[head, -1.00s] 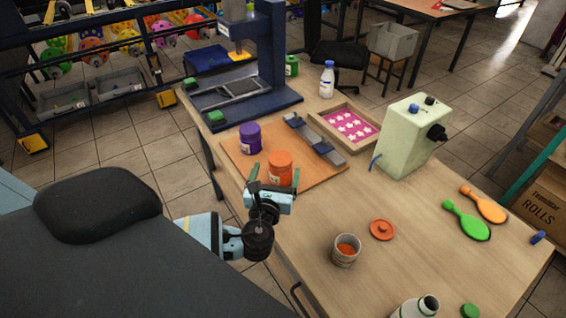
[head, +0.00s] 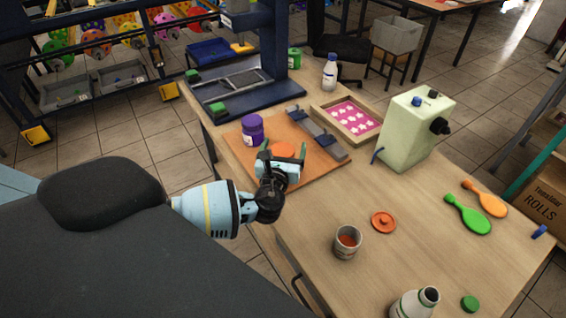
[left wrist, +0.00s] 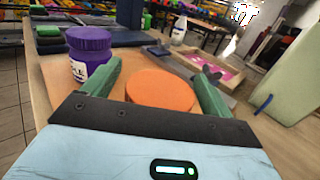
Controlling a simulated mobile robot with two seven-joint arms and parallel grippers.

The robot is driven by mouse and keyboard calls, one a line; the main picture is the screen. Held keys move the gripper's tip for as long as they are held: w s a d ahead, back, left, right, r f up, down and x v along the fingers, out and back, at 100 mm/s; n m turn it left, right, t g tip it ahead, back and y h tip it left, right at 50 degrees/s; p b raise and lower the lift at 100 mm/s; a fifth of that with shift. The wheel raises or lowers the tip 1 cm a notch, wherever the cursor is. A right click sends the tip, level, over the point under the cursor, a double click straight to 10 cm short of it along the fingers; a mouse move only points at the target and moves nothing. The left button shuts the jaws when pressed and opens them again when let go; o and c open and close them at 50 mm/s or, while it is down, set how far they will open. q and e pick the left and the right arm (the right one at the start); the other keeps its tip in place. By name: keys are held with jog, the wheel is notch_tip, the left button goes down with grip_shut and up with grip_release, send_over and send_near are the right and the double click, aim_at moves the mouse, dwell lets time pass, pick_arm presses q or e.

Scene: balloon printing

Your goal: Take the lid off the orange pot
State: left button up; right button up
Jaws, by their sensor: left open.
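The orange pot (head: 284,148) stands on the brown board next to the purple pot (head: 252,130). Its round orange lid (left wrist: 160,90) is on it. My left gripper (head: 284,153) is open at the pot and hides much of it in the head view. In the left wrist view, my left gripper's green fingers (left wrist: 158,92) lie on either side of the lid, with gaps visible. I cannot tell how far down the fingers reach. The purple pot also shows left of the fingers in the left wrist view (left wrist: 88,55). My right gripper is not in view.
A loose orange lid (head: 383,222) and an open cup with orange contents (head: 347,242) are on the table. A grey bar (head: 318,133) lies right of the pots, before a tray (head: 350,119) and a pale green machine (head: 413,130).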

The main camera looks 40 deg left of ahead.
pick_arm(q)
jog(key=c, duration=1.2)
jog(key=shift+w+a, duration=0.1)
jog(key=shift+r, duration=0.85)
notch_tip(320, 180, up, 2)
jog(key=shift+r+p, duration=0.15)
jog(key=shift+p, duration=0.15)
jog(key=s+a+r+v, duration=0.1)
jog(key=a+v, duration=0.1)
jog(key=v, duration=1.3)
jog(key=shift+s+p, duration=0.35)
jog(key=shift+s, duration=0.1)
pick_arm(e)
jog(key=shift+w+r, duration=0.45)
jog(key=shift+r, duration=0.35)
pick_arm(q)
jog(key=shift+a, duration=0.15)
